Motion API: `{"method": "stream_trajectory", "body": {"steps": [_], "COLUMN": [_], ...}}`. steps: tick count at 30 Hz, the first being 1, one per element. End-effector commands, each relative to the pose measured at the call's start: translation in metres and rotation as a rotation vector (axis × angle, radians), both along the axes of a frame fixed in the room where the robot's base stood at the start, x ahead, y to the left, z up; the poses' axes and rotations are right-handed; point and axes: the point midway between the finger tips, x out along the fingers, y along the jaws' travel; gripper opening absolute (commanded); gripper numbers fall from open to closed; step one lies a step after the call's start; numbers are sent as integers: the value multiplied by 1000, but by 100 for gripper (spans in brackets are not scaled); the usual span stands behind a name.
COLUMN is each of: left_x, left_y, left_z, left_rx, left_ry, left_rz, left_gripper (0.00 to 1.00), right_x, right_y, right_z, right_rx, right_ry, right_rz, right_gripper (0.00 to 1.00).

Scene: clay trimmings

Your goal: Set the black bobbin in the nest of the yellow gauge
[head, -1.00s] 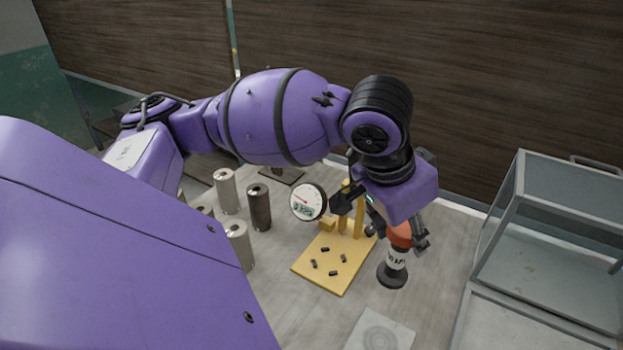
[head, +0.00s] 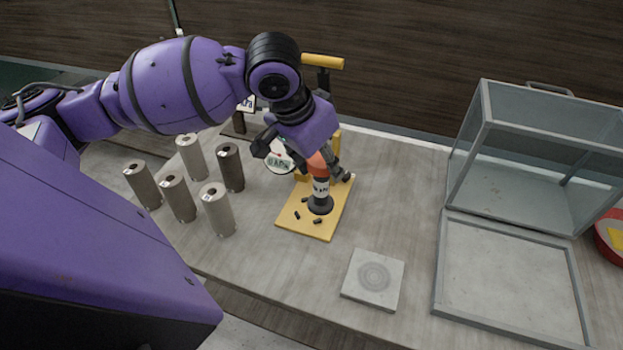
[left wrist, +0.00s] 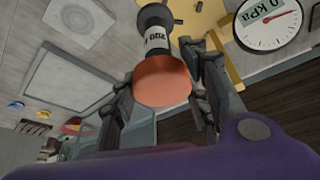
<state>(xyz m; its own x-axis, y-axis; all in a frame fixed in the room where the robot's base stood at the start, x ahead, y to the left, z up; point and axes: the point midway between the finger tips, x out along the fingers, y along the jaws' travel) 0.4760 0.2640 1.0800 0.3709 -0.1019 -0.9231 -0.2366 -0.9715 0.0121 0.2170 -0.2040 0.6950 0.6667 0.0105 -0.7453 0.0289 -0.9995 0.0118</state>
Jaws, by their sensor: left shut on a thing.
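The black bobbin (head: 320,203) has a wide dark foot, a white label and an orange top. My left gripper (head: 306,162) is shut on its orange top, with a finger on either side, also seen in the left wrist view (left wrist: 160,95). The bobbin is roughly upright over the plate of the yellow gauge (head: 318,230), among small black pegs (head: 318,221) that mark the nest. I cannot tell if its foot touches the plate or is centred; it hides part of the nest. The gauge's round dial (left wrist: 268,24) is partly covered in the head view. My right gripper is not in view.
Several beige and brown cylinders (head: 217,209) and a dark one (head: 230,167) stand left of the gauge. A pale square tile (head: 373,279) lies in front. A glass-sided case (head: 480,150) and a grey framed panel (head: 440,262) are at right. The bench between is clear.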

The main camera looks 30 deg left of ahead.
Motion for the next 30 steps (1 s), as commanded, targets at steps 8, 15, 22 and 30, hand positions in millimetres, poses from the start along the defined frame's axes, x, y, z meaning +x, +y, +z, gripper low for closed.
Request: {"method": "stream_trajectory", "body": {"steps": [8,15,22,30], "left_x": [29,36,39,40], "left_y": [37,46,51,51], "left_z": [-46,-59,-90,-95], "left_rx": [-1,-2,-1,-1], "left_ry": [1,-2,2,-3], "left_rz": [1,-1,-1,-1], "left_gripper": [0,0,0,0], "right_x": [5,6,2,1], "right_y": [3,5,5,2], "right_z": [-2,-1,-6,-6], "right_rx": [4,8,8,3], "right_ry": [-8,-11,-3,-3], "right_rz": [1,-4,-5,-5], "right_gripper": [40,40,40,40]}}
